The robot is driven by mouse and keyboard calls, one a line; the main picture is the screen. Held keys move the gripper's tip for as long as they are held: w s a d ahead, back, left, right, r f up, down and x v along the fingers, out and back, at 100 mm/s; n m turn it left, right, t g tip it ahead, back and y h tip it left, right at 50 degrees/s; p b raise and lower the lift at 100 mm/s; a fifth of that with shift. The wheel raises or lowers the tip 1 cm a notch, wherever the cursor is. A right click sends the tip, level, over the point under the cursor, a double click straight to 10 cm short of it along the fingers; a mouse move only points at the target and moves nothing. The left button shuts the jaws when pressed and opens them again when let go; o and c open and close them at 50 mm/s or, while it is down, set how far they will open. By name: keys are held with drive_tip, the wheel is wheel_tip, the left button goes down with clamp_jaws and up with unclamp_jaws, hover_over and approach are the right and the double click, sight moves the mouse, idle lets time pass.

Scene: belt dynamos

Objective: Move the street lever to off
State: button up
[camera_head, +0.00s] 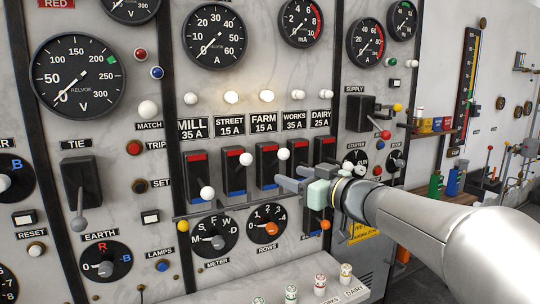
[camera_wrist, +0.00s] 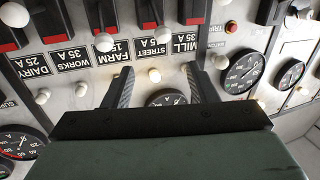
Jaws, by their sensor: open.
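The street lever's white knob (camera_head: 246,159) is raised on its dark red-and-blue switch housing (camera_head: 237,178), under the label STREET 15 A (camera_head: 229,126). The lamp (camera_head: 231,97) above that label is lit. In the wrist view, which is upside down, a white knob (camera_wrist: 149,25) that looks like the street one shows beyond the fingers. My gripper (camera_head: 290,177) is in front of the lower right of the lever row, to the right of the street lever, and apart from its knob. Its fingers are spread and empty, and also show in the wrist view (camera_wrist: 157,72).
The mill lever (camera_head: 207,193) is down. The farm lever (camera_head: 283,154) is raised close beside my fingers, and its lamp (camera_head: 267,96) is lit. My gripper partly hides the works and dairy switches.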

sight(250, 162)
drive_tip(key=p+x, duration=0.3)
drive_tip(key=x, duration=1.4)
drive_tip(key=shift+a, duration=0.35)
drive_tip(key=shift+s+f, duration=0.1)
clamp_jaws()
